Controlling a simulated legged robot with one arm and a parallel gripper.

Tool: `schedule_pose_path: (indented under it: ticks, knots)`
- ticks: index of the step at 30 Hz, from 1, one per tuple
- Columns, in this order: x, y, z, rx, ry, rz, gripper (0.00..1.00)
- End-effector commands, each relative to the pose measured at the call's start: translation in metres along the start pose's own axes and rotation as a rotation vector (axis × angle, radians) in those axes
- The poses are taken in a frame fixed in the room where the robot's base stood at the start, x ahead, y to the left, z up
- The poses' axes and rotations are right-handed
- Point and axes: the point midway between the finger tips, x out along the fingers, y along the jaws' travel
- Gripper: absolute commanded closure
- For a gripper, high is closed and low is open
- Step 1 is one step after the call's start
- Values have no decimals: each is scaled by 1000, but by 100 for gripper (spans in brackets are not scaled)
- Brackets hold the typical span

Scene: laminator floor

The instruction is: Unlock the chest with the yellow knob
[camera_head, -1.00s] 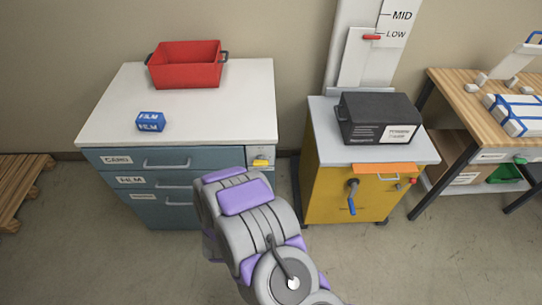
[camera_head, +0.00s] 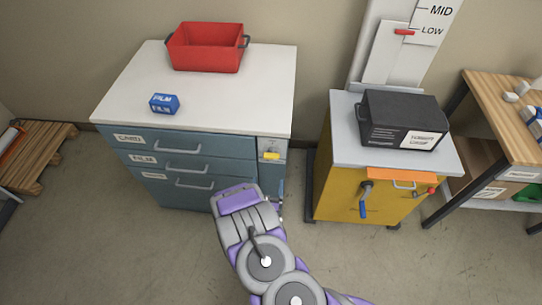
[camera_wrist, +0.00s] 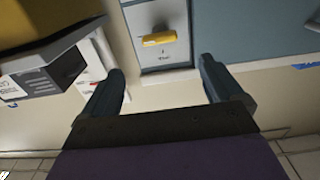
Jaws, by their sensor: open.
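The chest (camera_head: 200,153) is a blue-grey drawer cabinet with a white top. Its yellow knob (camera_head: 271,156) sits on a small light panel at the upper right of its front. In the wrist view, which looks turned over, the yellow knob (camera_wrist: 159,39) lies across the panel, beyond the fingers. My gripper (camera_wrist: 160,84) is open and empty, its two dark fingers spread apart, with the knob ahead of the gap and not touched. In the head view my arm reaches toward the chest's lower right front, and the fingers are mostly hidden there.
A red bin (camera_head: 206,49) and a blue film box (camera_head: 164,103) stand on the chest. To the right is a yellow cabinet (camera_head: 350,185) with a blue-handled crank and a black box (camera_head: 402,119) on top. A wooden pallet (camera_head: 37,158) lies at left. Floor in front is open.

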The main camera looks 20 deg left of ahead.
Motion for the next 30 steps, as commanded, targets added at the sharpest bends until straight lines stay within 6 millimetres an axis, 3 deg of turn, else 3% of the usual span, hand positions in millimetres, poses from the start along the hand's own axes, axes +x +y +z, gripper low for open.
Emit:
schedule_pose_path:
  ticks: [18,24,30]
  knots:
    - [114,-1,0,0,5,1,6]
    - [130,0,1,-1,-1,1,6]
    - [135,-1,0,-3,-1,0,6]
